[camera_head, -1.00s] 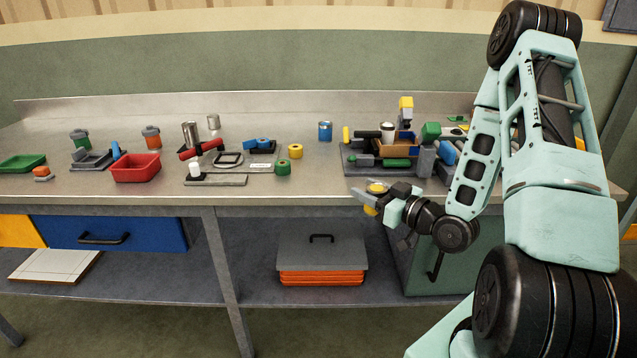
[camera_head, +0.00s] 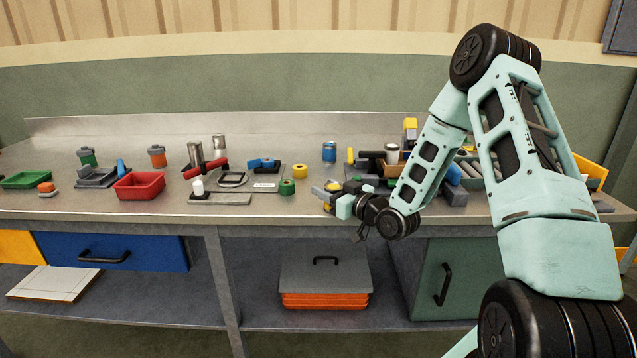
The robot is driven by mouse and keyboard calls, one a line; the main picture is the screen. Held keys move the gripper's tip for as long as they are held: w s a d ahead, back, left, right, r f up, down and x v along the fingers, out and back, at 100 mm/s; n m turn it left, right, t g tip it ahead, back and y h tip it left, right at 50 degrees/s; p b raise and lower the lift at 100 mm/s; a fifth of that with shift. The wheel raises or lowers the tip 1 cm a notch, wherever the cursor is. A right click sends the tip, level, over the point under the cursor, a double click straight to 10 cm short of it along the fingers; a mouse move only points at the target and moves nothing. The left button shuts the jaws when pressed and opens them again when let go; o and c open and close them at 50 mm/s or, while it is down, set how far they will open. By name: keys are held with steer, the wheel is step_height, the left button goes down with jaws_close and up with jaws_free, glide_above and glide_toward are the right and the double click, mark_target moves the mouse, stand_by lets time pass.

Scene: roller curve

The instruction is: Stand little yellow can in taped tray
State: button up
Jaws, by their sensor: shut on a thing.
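My gripper (camera_head: 328,196) is at the front edge of the bench, right of the middle of the view. It is shut on a small yellow can (camera_head: 333,187); the fingers hide most of it, and yellow shows above and below them. The can looks about upright. I see a red tray (camera_head: 139,186) and a green tray (camera_head: 25,180) on the left of the bench. No tape can be made out on either, so I cannot tell which tray is the taped one.
A green roll (camera_head: 286,187) and a yellow roll (camera_head: 300,171) lie just left of my gripper. A blue can (camera_head: 329,152) stands behind it. Tools and blocks crowd the bench to the right, partly behind my arm. Bare bench top lies along the back.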

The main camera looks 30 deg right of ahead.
steer(key=w, duration=0.2)
steer(key=w+p, duration=0.1)
steer(key=shift+w+a+r, duration=0.15)
steer(key=shift+w+a, duration=0.2)
steer(key=shift+f, duration=0.25)
steer(key=o, duration=1.1)
steer(key=shift+c, duration=0.2)
steer(key=shift+r, duration=0.1)
